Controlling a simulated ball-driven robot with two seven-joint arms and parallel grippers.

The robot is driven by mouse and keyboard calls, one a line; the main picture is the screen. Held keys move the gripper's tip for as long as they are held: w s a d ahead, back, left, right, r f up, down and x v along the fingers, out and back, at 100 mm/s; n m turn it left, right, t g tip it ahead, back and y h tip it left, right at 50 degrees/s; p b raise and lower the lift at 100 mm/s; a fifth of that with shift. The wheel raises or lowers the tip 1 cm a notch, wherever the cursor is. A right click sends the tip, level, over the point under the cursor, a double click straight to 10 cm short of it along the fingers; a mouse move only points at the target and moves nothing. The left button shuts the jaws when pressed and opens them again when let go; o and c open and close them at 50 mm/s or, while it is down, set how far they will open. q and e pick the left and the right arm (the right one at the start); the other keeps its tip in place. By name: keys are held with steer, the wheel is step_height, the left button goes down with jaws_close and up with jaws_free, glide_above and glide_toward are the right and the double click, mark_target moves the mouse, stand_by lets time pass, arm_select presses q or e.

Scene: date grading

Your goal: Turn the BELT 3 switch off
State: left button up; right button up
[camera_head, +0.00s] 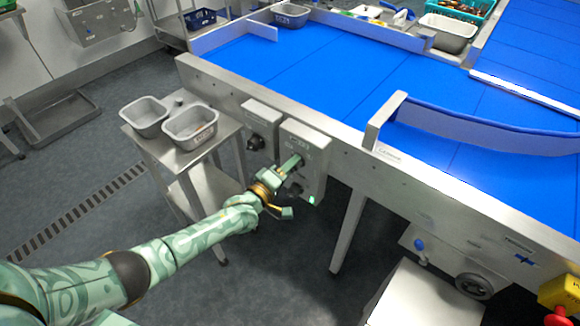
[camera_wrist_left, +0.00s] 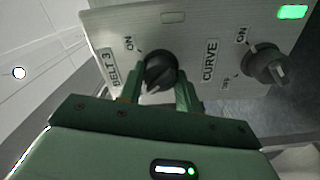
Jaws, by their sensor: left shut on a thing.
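The control box (camera_head: 310,150) hangs on the side of the belt frame. In the left wrist view its plate (camera_wrist_left: 205,30) carries a dark knob (camera_wrist_left: 160,70) labelled BELT 3, with ON printed beside it. My left gripper (camera_wrist_left: 159,92) is shut on this knob, one finger on each side. The fingers partly hide the knob and any OFF mark. A pale, unlit lamp window (camera_wrist_left: 172,17) lies above the knob. In the head view my left gripper (camera_head: 285,170) reaches the box from the lower left. My right gripper is not in view.
The CURVE knob (camera_wrist_left: 264,65) sits right beside the BELT 3 knob, with a lit green lamp (camera_wrist_left: 293,12) above it. Another switch box (camera_head: 262,125) hangs to the left. A steel stand (camera_head: 170,150) with two trays and the blue conveyor (camera_head: 320,70) are close by.

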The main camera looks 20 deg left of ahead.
arm_select(q)
steer(key=shift+s+f+n, duration=0.1)
steer(key=shift+f+n, duration=0.05)
steer(key=shift+n, duration=0.45)
steer(key=o, duration=1)
steer(key=shift+a, duration=0.1)
steer(key=p+v, duration=0.4)
steer(key=v, duration=1.2)
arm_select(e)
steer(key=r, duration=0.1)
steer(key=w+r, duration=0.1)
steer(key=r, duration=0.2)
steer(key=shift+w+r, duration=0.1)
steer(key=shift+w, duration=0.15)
